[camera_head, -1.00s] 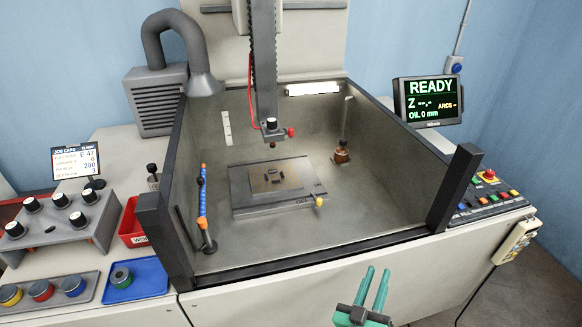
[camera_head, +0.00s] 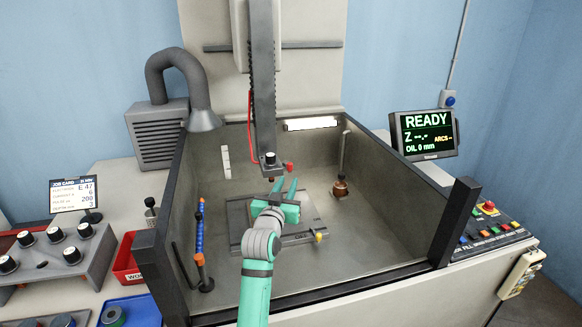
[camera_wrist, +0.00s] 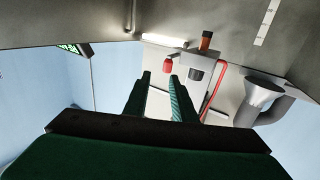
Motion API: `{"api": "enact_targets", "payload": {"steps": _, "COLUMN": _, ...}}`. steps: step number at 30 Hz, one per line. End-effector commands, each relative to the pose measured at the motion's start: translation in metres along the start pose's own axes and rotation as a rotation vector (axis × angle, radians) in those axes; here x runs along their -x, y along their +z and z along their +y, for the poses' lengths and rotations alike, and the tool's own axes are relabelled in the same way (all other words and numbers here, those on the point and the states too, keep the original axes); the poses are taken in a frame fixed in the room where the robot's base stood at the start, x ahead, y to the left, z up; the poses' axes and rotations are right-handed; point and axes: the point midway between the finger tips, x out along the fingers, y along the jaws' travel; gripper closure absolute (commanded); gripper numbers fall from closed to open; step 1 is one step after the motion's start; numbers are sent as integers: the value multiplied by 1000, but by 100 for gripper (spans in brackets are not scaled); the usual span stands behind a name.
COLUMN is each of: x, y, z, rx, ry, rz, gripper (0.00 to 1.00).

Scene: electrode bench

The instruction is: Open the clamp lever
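The red-knobbed lever (camera_head: 289,167), which looks like the clamp lever, sticks out to the right of the grey tool head (camera_head: 270,161) at the foot of the vertical column. In the wrist view its red knob (camera_wrist: 168,65) shows just beyond my fingertips, beside the grey head (camera_wrist: 195,72). My green gripper (camera_head: 284,187) is in the tank, below the knob in the head view. Its two fingers (camera_wrist: 159,80) are apart with nothing between them. No contact with the knob is visible. The lever's arm is too small to read clearly.
Below my gripper lies a grey plate with a yellow-knobbed switch (camera_head: 319,237). A copper-coloured fitting (camera_head: 340,187) stands to the right, and a blue-and-orange hose (camera_head: 200,235) to the left. The tank's front edge (camera_head: 330,287) runs beneath my arm. A red cable (camera_head: 249,125) hangs beside the column.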

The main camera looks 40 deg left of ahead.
Motion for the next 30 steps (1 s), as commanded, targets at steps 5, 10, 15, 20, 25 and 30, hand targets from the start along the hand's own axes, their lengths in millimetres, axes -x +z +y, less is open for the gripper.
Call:
{"api": "enact_targets", "payload": {"steps": 5, "x": -7, "y": -5, "z": -17, "rx": -16, "ry": -17, "rz": -9, "gripper": 76}}
{"api": "enact_targets", "payload": {"steps": 10, "x": -29, "y": -5, "z": -17, "rx": -16, "ry": -17, "rz": -9, "gripper": 76}}
{"api": "enact_targets", "payload": {"steps": 15, "x": -58, "y": -6, "z": -16, "rx": -17, "ry": -16, "rz": -8, "gripper": 76}}
{"api": "enact_targets", "payload": {"steps": 20, "x": -82, "y": -5, "z": -17, "rx": -15, "ry": -16, "rz": -8, "gripper": 76}}
{"api": "enact_targets", "payload": {"steps": 25, "x": -100, "y": -5, "z": -17, "rx": -15, "ry": -16, "rz": -8, "gripper": 76}}
{"api": "enact_targets", "payload": {"steps": 30, "x": -109, "y": -4, "z": -17, "rx": -15, "ry": -16, "rz": -7, "gripper": 76}}
